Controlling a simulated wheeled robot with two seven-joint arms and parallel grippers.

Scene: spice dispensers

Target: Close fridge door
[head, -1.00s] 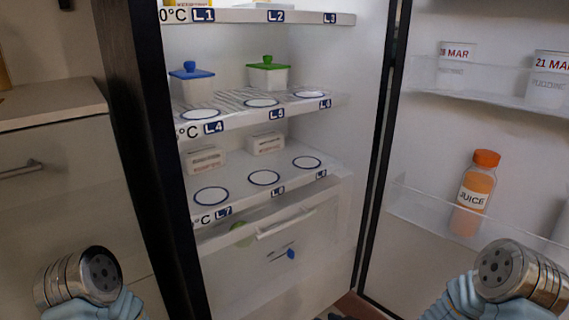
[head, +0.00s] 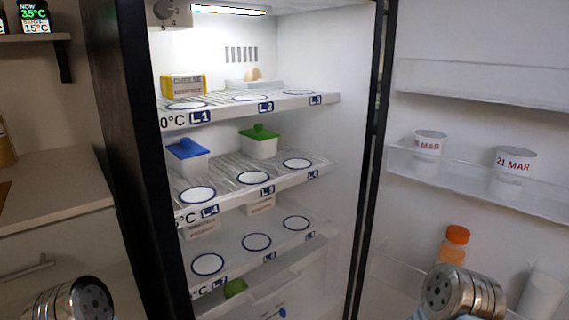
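The fridge (head: 265,150) stands open in the head view, with its lit inside showing. Its door (head: 480,125) is swung wide open to the right, with its inner shelves facing me. The door shelves hold two white cups (head: 430,145) and a juice bottle (head: 453,245) with an orange cap. Round metal ends of my arms show at the bottom left and at the bottom right, the right one in front of the lower door shelf. I see no gripper fingers on either. I cannot tell whether the right arm touches the door.
Fridge shelves hold a yellow cheese box (head: 183,86), an egg (head: 253,74), a blue-lidded container (head: 187,158) and a green-lidded container (head: 259,142). A counter (head: 60,185) with a drawer stands left of the fridge. A wall shelf (head: 35,38) hangs at the upper left.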

